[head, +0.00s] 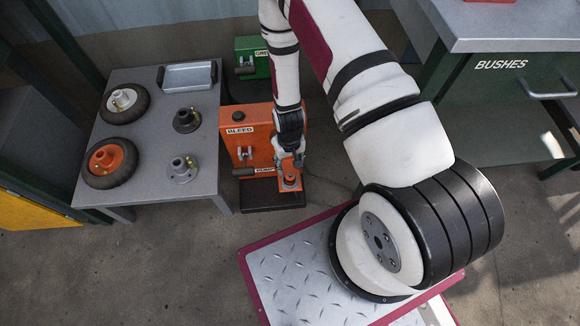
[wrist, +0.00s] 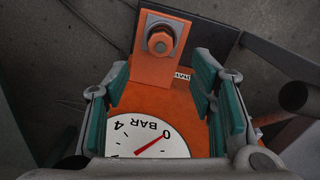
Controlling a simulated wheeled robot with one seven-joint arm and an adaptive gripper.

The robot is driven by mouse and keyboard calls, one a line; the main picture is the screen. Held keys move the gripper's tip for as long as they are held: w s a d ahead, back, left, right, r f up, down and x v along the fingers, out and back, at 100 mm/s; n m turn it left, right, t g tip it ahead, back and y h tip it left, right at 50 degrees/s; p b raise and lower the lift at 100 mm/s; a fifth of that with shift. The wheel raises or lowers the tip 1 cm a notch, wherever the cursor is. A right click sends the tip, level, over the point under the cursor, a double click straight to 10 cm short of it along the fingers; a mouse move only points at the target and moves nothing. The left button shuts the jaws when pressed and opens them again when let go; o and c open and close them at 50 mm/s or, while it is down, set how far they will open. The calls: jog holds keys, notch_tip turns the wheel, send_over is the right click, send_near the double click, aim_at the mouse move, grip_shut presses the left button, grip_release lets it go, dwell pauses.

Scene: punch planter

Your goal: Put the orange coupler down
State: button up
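I see no clear grip on anything. I cannot tell which orange piece is the coupler.
A grey table (head: 147,170) at left bears two wheels, one with an orange hub (head: 106,158), a dark flanged part (head: 187,120), a silver flanged part (head: 181,169) and a tray (head: 188,77). A green box (head: 252,61) stands behind. A BUSHES bench (head: 510,65) is at right.

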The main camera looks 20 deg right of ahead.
jog(key=w+r, duration=0.2)
jog(key=r, duration=0.7)
jog(key=w+r, duration=0.2)
jog(key=r, duration=0.7)
jog(key=s+a+r, duration=0.1)
jog(key=s+r, duration=0.1)
jog(key=r, duration=0.7)
jog(key=s+r, duration=0.2)
jog(key=r, duration=0.7)
jog(key=s+r, duration=0.8)
jog(key=s, duration=0.5)
jog(key=s+r, duration=0.9)
jog(key=s, duration=0.3)
jog(key=shift+s+d+n, duration=0.35)
jog(key=shift+n, duration=0.05)
notch_tip(320, 180, up, 27)
jog(key=t+p, duration=0.4)
jog(key=p, duration=2.2)
jog(key=shift+d+r, duration=0.2)
jog(key=shift+d, duration=0.05)
